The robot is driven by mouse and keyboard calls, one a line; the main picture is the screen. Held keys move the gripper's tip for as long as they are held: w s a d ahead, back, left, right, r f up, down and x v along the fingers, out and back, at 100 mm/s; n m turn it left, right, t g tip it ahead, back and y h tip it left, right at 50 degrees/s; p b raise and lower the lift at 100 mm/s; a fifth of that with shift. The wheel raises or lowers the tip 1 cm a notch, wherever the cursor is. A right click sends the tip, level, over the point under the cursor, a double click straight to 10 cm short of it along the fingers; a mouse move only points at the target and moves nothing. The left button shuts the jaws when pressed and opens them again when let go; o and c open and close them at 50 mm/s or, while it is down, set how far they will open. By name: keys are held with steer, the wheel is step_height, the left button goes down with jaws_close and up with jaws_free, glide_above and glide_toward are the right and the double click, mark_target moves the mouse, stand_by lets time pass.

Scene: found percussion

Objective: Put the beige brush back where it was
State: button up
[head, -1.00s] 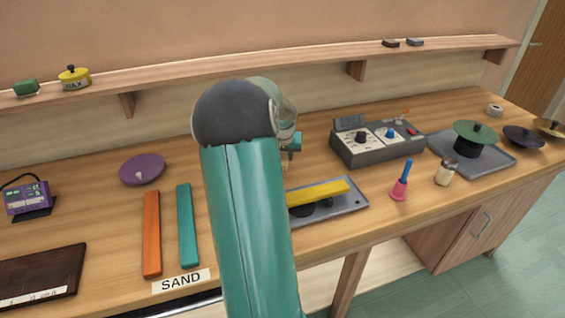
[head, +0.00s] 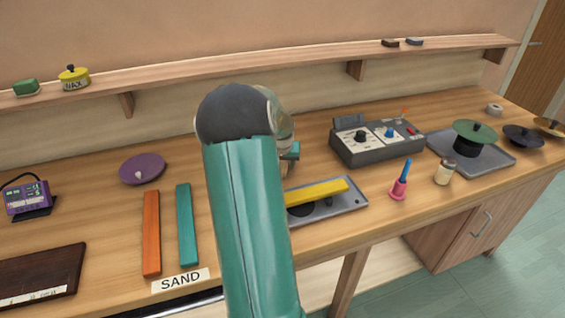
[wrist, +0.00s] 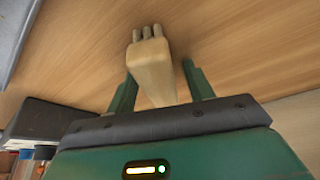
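The beige brush (wrist: 152,65) shows in the wrist view with its pronged end at the top of the picture. My gripper (wrist: 160,70) has its two green fingers spread, one on each side of the brush. A gap shows between the brush and the right finger; the left finger overlaps the brush's edge in the picture, and contact there is unclear. The lower end of the brush is hidden by my gripper. In the head view my gripper (head: 291,152) is mostly behind my own arm, just above the wooden table, and the brush is nearly all hidden.
A grey tray (head: 354,198) with a yellow bar (head: 317,191) lies right of my gripper. A grey control box (head: 377,149) stands behind it. A teal bar (head: 187,224), orange bar (head: 151,232) and purple disc (head: 142,169) lie left. Open wood surrounds the brush.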

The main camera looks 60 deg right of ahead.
steer(key=v, duration=1.2)
steer(key=shift+r, duration=0.15)
steer(key=w+a+r+n+t+y, duration=0.1)
steer(key=w+a+r+n, duration=0.2)
steer(key=a, duration=0.7)
steer(key=w+a+r+n+t+y, duration=0.15)
steer(key=w+a, duration=0.25)
steer(key=a, duration=0.6)
steer(key=w+a+r+n+t, duration=0.15)
steer(key=w+a+r, duration=0.25)
steer(key=a, duration=0.6)
steer(key=s+a+n+y, duration=0.1)
steer(key=s+a+n, duration=0.2)
steer(key=a, duration=0.8)
steer(key=s+a+n, duration=0.4)
steer(key=s+a, duration=0.3)
steer(key=a, duration=0.5)
steer(key=shift+a+f+n+y, duration=0.25)
steer(key=shift+n+y, duration=0.05)
steer(key=shift+y, duration=0.05)
